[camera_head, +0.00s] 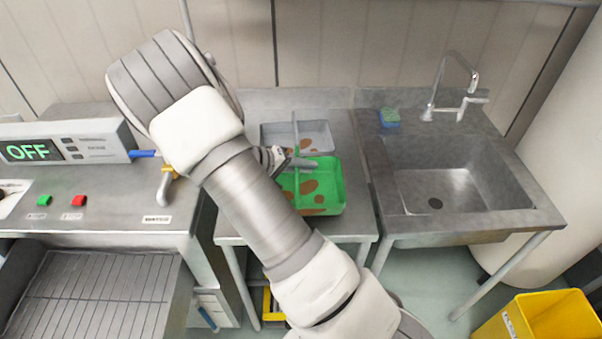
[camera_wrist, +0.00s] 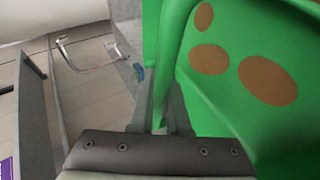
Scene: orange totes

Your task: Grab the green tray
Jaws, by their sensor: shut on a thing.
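The green tray (camera_head: 334,185) has brown patches on its inside and sits on the steel table in the middle of the head view. My arm hides its left part. In the wrist view the green tray (camera_wrist: 220,95) fills the right side, with its wall running up between my fingers. My gripper (camera_head: 305,163) is at the tray's far side in the head view. In the wrist view my gripper (camera_wrist: 160,112) is shut on the tray's wall. I cannot tell whether the tray is lifted off the table.
A grey tray (camera_head: 318,134) with brown patches lies behind the green one. To the right is a sink (camera_head: 445,180) with a faucet (camera_head: 450,85) and a blue-green sponge (camera_head: 389,117). A machine reading OFF (camera_head: 65,148) stands left. A yellow bin (camera_head: 545,318) is at lower right.

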